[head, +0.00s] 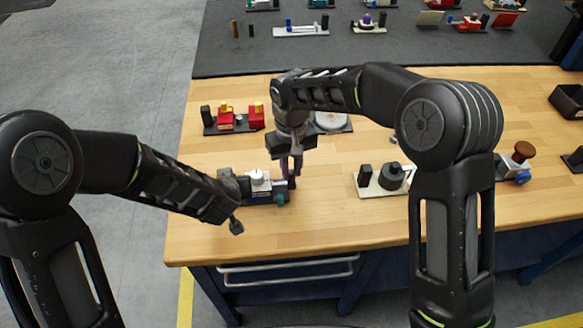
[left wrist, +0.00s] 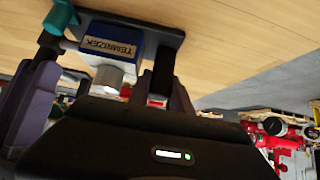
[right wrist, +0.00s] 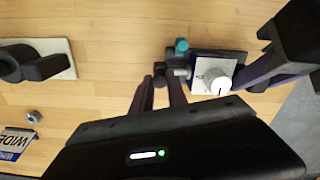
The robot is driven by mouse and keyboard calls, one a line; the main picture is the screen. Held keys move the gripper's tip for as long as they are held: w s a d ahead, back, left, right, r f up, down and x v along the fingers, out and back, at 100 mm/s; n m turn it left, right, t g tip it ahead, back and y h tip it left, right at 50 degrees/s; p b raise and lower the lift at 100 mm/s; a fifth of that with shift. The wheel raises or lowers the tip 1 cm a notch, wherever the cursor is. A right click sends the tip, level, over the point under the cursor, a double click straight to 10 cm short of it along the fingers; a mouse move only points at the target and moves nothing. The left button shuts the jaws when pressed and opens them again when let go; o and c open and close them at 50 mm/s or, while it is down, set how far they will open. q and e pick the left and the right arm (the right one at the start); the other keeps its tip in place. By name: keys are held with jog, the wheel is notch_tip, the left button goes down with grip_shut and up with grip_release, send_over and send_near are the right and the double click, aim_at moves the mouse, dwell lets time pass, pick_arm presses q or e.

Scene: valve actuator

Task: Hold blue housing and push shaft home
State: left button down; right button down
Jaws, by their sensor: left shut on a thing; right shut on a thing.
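The blue housing (left wrist: 118,47), with a name label and a white top with a round knob (right wrist: 217,82), stands on a dark base plate (head: 225,179). My left gripper (head: 238,190) comes from the left and is shut on the housing. Its fingers partly hide the housing sides. My right gripper (head: 290,172) points down at the housing's right end. In the right wrist view its fingers (right wrist: 163,82) are close together on the dark shaft (right wrist: 160,70), whose far part is hidden. A teal part (right wrist: 181,46) sits at that end, beside the shaft.
A red and yellow assembly (head: 228,118) stands behind. A cream base with black parts (head: 380,180) stands to the right, with a small grey piece (right wrist: 33,115) and a printed label near it. The wood table's front edge is close; the wood in front is clear.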

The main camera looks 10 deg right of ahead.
pick_arm(q)
jog(key=shift+s+f, duration=0.1)
jog(key=shift+f, duration=0.1)
pick_arm(e)
jog(key=shift+a, duration=2)
jog(key=c, duration=1.3)
grip_release()
notch_tip(320, 180, up, 12)
